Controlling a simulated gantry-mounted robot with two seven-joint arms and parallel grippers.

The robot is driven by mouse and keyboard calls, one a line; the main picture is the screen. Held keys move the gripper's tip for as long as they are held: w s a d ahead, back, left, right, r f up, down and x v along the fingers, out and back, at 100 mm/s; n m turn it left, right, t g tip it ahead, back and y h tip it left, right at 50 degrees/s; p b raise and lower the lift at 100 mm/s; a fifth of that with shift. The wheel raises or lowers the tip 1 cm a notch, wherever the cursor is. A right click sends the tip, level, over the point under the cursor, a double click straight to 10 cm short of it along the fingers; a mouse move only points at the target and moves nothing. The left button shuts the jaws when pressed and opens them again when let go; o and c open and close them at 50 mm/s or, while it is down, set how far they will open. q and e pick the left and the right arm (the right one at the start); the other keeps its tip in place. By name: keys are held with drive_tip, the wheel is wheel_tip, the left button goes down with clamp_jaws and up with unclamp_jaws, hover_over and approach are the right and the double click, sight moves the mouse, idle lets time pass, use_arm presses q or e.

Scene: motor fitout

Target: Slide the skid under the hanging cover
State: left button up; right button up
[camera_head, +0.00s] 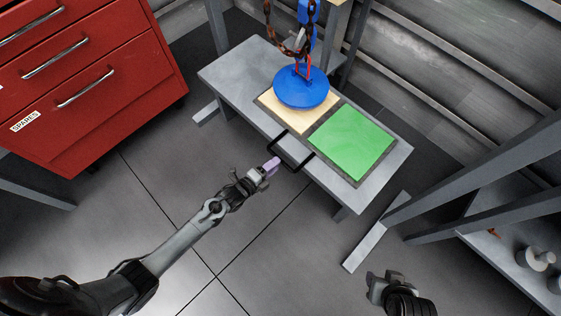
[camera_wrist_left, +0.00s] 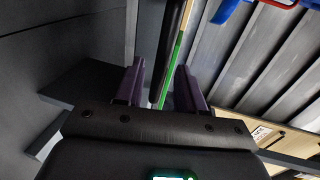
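A blue round cover (camera_head: 301,90) hangs on a rusty chain above a tan square pad (camera_head: 297,121), hiding much of it. A green square pad (camera_head: 352,143) lies to its right, uncovered. Both have dark edges and seem to form the skid, with a black loop handle (camera_head: 278,138) at the front. My left gripper (camera_head: 270,166) is at the handle's near left side. In the left wrist view its purple fingers (camera_wrist_left: 160,88) are apart, with a dark bar in line with the gap. I cannot tell whether the bar is between them. My right gripper (camera_head: 381,279) is low right, away from the bench.
The grey bench (camera_head: 235,78) carries the pads and has bare top at its left and right ends. A red drawer cabinet (camera_head: 90,85) stands at the left. A grey shelf frame with metal parts (camera_head: 537,259) is at the right. The floor in front is clear.

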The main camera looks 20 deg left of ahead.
use_arm(q)
drive_tip(key=w, duration=0.1)
drive_tip(key=w+b, duration=0.1)
drive_tip(key=w, duration=0.1)
drive_tip(key=shift+w+d+f, duration=0.25)
drive_tip(key=shift+w+f, duration=0.05)
drive_tip(key=shift+w+d+f+b, duration=0.1)
drive_tip(key=shift+w+d+b, duration=0.1)
drive_tip(key=shift+d+b, duration=0.2)
